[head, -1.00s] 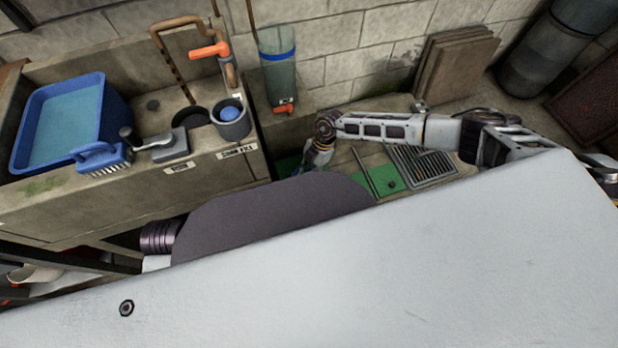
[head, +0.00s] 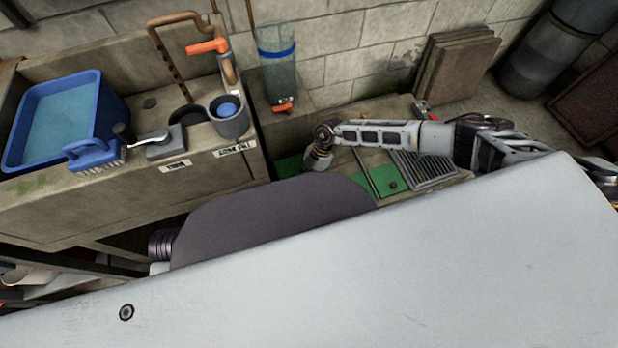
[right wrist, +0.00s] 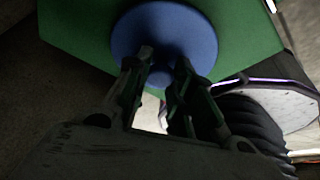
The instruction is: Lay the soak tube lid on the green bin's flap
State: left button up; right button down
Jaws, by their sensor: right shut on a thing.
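The soak tube lid (right wrist: 182,28) is a round blue disc with a small knob. In the right wrist view it lies in front of a flat green surface (right wrist: 72,28), which looks like the green bin's flap. My right gripper (right wrist: 163,65) is shut on the lid's knob. I cannot tell whether the disc touches the green. My left gripper is not in view.
A stone sink (head: 100,210) at left carries a blue tub (head: 55,125), a blue brush (head: 92,157) and a grey cup (head: 231,122). A clear tube with a blue band (head: 277,75) stands by the wall. A metal grate (head: 425,168) lies right of the green.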

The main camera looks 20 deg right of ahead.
dwell(0.3)
jog(key=c, duration=1.2)
grip_release()
jog(key=shift+f, duration=0.1)
